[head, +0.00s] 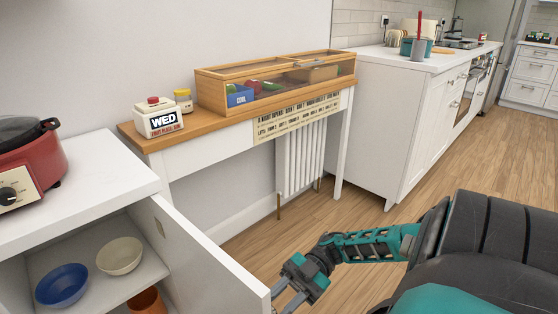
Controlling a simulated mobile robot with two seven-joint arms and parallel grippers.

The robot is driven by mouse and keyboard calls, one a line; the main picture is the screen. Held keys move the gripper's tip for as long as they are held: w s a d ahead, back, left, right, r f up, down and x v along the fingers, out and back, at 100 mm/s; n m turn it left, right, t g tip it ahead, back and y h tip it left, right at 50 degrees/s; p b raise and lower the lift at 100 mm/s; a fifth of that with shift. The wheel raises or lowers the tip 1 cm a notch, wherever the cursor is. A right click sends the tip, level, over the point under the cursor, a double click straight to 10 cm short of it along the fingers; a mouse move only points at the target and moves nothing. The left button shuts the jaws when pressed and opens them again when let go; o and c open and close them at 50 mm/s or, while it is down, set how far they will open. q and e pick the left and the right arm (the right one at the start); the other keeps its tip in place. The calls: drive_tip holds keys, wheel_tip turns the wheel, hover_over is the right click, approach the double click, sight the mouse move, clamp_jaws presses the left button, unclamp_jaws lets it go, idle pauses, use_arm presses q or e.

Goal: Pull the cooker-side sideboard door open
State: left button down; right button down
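The white sideboard (85,185) stands at the left with a red cooker (30,165) on top. Its door (205,262) stands open, swung outward. The compartment behind it shows a blue bowl (62,286), a cream bowl (120,256) and part of an orange-brown pot (148,301). My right gripper (282,300) is just right of the door's free edge, its two fingers apart and pointing down-left. The fingertips are close to the picture's bottom edge, and I cannot tell whether they touch the door. The door's outer face and any handle are hidden. My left gripper is not in view.
A radiator (301,160) is beneath. A white kitchen counter (400,120) stands at right. Wooden floor (350,215) between is clear.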

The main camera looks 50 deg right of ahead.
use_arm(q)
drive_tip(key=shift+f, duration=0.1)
use_arm(e)
drive_tip(key=c, duration=0.8)
unclamp_jaws()
use_arm(q)
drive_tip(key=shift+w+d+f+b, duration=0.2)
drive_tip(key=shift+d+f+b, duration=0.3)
drive_tip(key=shift+b, duration=0.9)
use_arm(e)
drive_tip(key=shift+s+d, duration=0.2)
drive_tip(key=shift+d, duration=1.95)
drive_tip(key=shift+s+d, duration=0.15)
drive_tip(key=shift+d, duration=2)
drive_tip(key=shift+s+d, duration=0.2)
drive_tip(key=shift+d, duration=1.95)
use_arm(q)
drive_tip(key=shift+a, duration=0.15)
